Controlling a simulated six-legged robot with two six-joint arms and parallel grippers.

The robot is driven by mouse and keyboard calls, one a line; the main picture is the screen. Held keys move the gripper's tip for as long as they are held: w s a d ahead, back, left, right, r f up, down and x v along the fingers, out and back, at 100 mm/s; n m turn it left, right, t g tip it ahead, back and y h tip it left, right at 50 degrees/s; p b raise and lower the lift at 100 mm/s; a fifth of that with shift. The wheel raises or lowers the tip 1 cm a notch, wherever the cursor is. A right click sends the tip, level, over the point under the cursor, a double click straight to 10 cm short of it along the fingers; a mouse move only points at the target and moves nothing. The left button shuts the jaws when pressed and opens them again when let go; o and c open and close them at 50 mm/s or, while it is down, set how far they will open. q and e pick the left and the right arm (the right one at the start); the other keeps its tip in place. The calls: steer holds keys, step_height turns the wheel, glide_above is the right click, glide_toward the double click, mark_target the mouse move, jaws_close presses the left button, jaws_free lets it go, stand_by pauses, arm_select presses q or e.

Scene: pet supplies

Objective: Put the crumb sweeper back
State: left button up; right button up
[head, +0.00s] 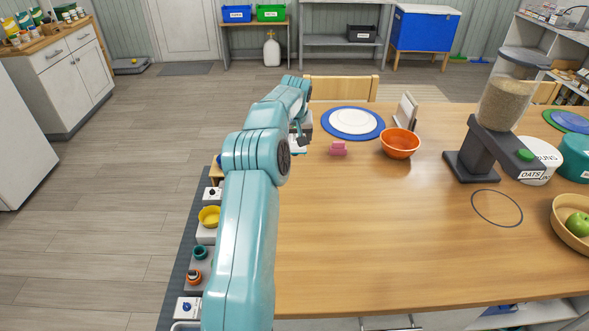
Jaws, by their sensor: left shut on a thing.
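My left arm reaches forward from the bottom of the head view, along the left edge of the wooden table (400,250). My left gripper (302,140) is at the table's far left part, bent down behind my own arm. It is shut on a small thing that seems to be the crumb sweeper. That thing is mostly hidden by my wrist and forearm, so its shape and whether it touches the table cannot be told. A small pink object (338,149) lies on the table just right of the gripper. My right gripper is not in view.
A feed dispenser (490,145), tubs and a fruit bowl (562,232) are at right. A narrow dark shelf (179,268) with small items runs along the left. The table's front middle is clear.

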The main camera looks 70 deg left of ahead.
arm_select(q)
glide_above(294, 170)
steer(key=d, duration=0.1)
steer(key=f, duration=0.6)
steer(key=shift+s+d+f+p, duration=0.15)
steer(key=shift+s+d+p, duration=0.05)
steer(key=shift+s+p, duration=0.1)
step_height(294, 170, down, 4)
steer(key=shift+r+p, duration=0.25)
steer(key=shift+p, duration=0.1)
steer(key=shift+f, duration=0.5)
steer(key=shift+r, duration=0.1)
